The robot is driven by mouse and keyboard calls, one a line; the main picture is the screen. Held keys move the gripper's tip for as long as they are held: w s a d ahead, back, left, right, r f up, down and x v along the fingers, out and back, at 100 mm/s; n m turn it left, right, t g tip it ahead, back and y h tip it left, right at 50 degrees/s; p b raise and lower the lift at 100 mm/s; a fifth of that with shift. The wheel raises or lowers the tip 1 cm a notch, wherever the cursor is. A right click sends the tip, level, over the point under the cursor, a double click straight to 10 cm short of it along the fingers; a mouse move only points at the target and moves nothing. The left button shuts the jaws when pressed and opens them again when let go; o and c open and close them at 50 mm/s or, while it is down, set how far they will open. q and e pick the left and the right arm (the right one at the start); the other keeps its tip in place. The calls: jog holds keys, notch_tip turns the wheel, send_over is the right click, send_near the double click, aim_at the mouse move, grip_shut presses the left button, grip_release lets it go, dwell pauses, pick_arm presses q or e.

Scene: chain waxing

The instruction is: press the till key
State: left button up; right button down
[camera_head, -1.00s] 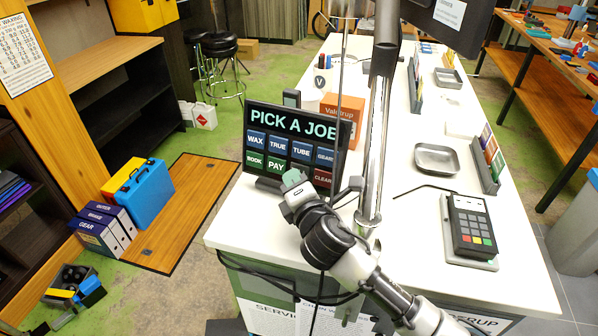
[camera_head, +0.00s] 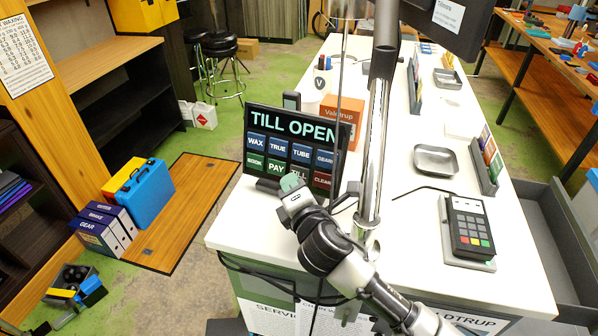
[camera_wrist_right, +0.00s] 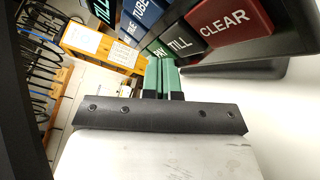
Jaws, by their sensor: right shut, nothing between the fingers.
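The till screen (camera_head: 292,150) stands tilted on the white counter and reads "TILL OPEN" above two rows of keys. A grey till drawer (camera_head: 548,215) stands out from the counter's right side. My left gripper is not in view.
A card reader (camera_head: 470,230) sits at the counter's right, with a metal tray (camera_head: 436,159) behind it. An orange box (camera_head: 341,115) stands behind the screen. A metal post (camera_head: 376,150) rises close to the right of the screen.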

jog(key=shift+s+a+r+p, duration=0.2)
jog(key=shift+s+a+p, duration=0.2)
jog(key=shift+s, duration=0.2)
jog(key=s, duration=0.1)
jog(key=s+a, duration=0.1)
jog(key=s+r+p, duration=0.1)
jog(key=shift+s+a, duration=0.1)
jog(key=shift+a, duration=0.1)
jog(key=shift+f, duration=0.1)
dwell(0.5)
